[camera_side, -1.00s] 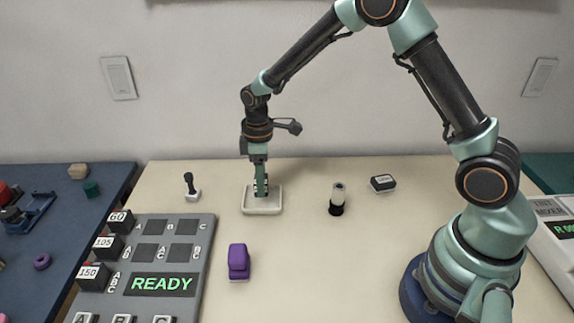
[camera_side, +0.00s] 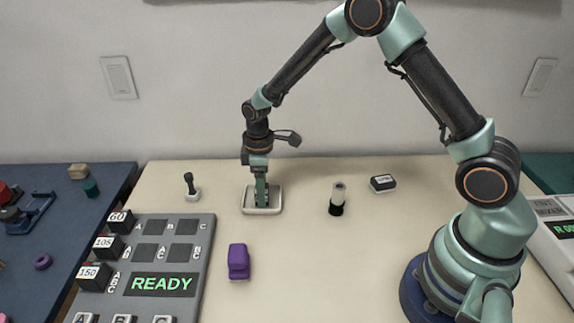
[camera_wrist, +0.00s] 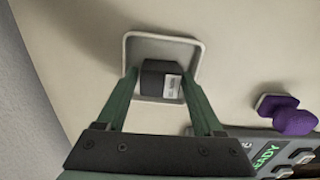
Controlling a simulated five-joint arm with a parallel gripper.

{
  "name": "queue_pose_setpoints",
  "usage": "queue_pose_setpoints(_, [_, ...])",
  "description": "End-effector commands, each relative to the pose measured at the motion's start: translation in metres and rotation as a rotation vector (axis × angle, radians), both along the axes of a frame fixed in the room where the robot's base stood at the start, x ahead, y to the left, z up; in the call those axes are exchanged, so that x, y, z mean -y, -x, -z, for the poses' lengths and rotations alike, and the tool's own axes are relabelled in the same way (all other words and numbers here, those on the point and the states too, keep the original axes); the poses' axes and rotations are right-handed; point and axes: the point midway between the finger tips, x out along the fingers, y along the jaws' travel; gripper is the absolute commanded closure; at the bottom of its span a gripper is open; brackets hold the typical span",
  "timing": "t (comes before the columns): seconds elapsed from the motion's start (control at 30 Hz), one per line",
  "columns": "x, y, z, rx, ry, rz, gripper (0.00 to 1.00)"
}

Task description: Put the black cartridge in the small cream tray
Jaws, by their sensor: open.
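The small cream tray (camera_side: 247,209) stands on the table below my gripper (camera_side: 261,204). In the wrist view, the black cartridge (camera_wrist: 160,79), with a white printed label, shows within the rim of the tray (camera_wrist: 198,60). My gripper (camera_wrist: 158,75) is open, with one green finger on each side of the cartridge. In the side view the fingers reach down into the tray and largely hide the cartridge. Whether a finger still touches it I cannot tell.
Black blocks marked 60 (camera_side: 120,222), 105 (camera_side: 108,247) and 150 (camera_side: 94,277) sit on the grey READY panel (camera_side: 190,224). A purple object (camera_side: 238,261), black-and-white cylinder (camera_side: 337,198), labelled black block (camera_side: 383,184) and small-handled stamp (camera_side: 191,188) stand around the tray.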

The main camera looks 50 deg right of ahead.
Motion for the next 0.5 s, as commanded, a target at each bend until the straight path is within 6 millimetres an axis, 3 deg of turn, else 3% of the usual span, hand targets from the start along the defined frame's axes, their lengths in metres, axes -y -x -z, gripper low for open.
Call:
queue_pose_setpoints(0.17, [0.000,-0.001,-0.017,0.004,-0.001,0.000,0.31])
queue_pose_setpoints(0.5, [0.000,-0.001,-0.085,0.005,-0.001,0.000,0.31])
